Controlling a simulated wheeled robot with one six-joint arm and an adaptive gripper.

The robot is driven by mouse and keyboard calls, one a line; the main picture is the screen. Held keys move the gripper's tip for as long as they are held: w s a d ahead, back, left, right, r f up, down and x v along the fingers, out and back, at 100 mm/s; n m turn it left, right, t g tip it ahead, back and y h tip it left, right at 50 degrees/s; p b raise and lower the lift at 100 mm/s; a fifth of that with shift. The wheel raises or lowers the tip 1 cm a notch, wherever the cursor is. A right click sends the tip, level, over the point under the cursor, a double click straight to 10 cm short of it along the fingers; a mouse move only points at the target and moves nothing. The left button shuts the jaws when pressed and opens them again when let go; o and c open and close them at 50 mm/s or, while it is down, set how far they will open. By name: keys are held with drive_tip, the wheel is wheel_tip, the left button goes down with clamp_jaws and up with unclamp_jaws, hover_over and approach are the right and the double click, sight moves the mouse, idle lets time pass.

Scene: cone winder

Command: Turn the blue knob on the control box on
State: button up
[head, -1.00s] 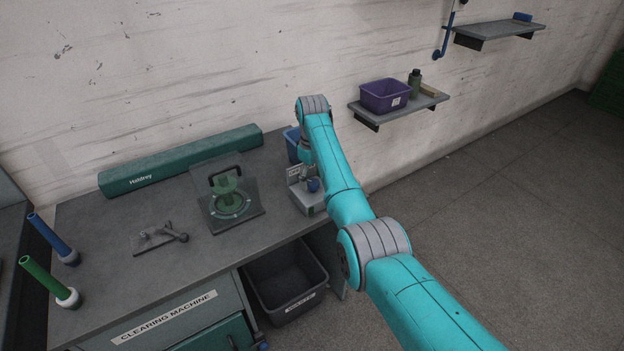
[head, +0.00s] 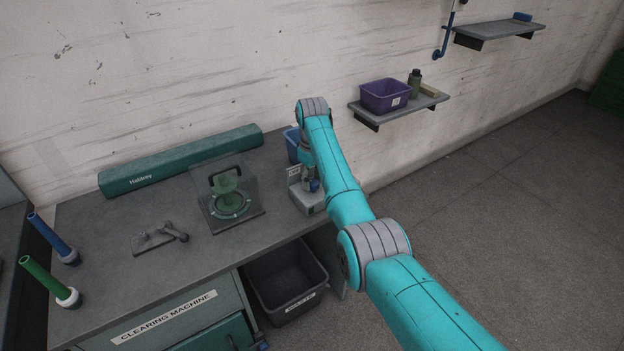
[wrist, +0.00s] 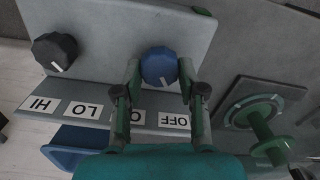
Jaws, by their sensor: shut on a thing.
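The control box (head: 308,202) stands at the right end of the bench, partly hidden by my arm in the head view. In the wrist view its grey face (wrist: 105,25) carries the blue knob (wrist: 158,65) and a black knob (wrist: 55,52) to the left. My gripper (wrist: 160,70) is shut on the blue knob, one finger on each side. The knob's white mark points down and slightly right, towards the upside-down OFF label (wrist: 174,120). The label beside it (wrist: 136,117) is partly hidden by a finger. LO (wrist: 83,109) and HI (wrist: 42,103) labels sit further left.
A clear-covered green device (head: 231,198) stands left of the box. A blue bin (head: 292,145) is behind the box. A small metal fixture (head: 157,239) and a long green case (head: 180,162) lie further left. A dark waste bin (head: 285,283) stands below the bench edge.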

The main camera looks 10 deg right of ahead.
sight(313, 181)
drive_tip(key=m, duration=0.7)
drive_tip(key=shift+d, duration=0.15)
drive_tip(key=m, duration=0.6)
drive_tip(key=shift+m, duration=0.4)
drive_tip(key=o, duration=1.1)
drive_tip(key=shift+o, duration=0.2)
drive_tip(key=shift+r, duration=0.1)
wheel_tip(313, 181, up, 12)
